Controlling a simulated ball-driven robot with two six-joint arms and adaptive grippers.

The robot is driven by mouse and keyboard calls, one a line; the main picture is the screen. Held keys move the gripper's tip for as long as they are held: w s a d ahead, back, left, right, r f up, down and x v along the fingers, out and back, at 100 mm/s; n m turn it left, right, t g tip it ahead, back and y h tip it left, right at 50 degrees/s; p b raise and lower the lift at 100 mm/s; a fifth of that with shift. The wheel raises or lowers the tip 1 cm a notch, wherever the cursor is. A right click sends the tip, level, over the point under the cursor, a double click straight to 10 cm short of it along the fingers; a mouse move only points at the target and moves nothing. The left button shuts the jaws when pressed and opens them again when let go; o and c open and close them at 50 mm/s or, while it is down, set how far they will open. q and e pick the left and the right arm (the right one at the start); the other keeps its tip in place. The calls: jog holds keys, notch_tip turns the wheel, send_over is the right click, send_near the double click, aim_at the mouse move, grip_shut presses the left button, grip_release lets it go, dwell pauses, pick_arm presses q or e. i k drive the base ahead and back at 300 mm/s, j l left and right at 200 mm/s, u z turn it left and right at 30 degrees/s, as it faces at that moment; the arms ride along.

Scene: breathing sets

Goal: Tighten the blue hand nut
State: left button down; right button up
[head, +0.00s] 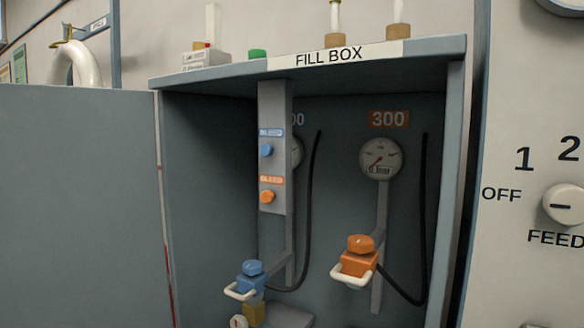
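A round blue knob (252,267), which looks like the blue hand nut, sits on top of a blue block (251,285) with a white loop handle in the lower left of the fill box (215,200). A brass-coloured piece (254,313) shows right below the block. I cannot tell how tight the knob is. A smaller blue bleed knob (266,150) is on the grey upright panel above. Neither of my grippers is in view.
An orange fitting (355,264) with its own knob and white handle stands to the right, below a gauge (380,158). Black hoses (312,200) hang behind. The open grey door (80,210) covers the left; a FEED panel (530,120) stands at right.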

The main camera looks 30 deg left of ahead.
aim_at(252, 268)
jog(key=k+j+u, duration=0.2)
jog(key=j, duration=0.45)
jog(key=j+u, duration=0.15)
jog(key=j, duration=0.45)
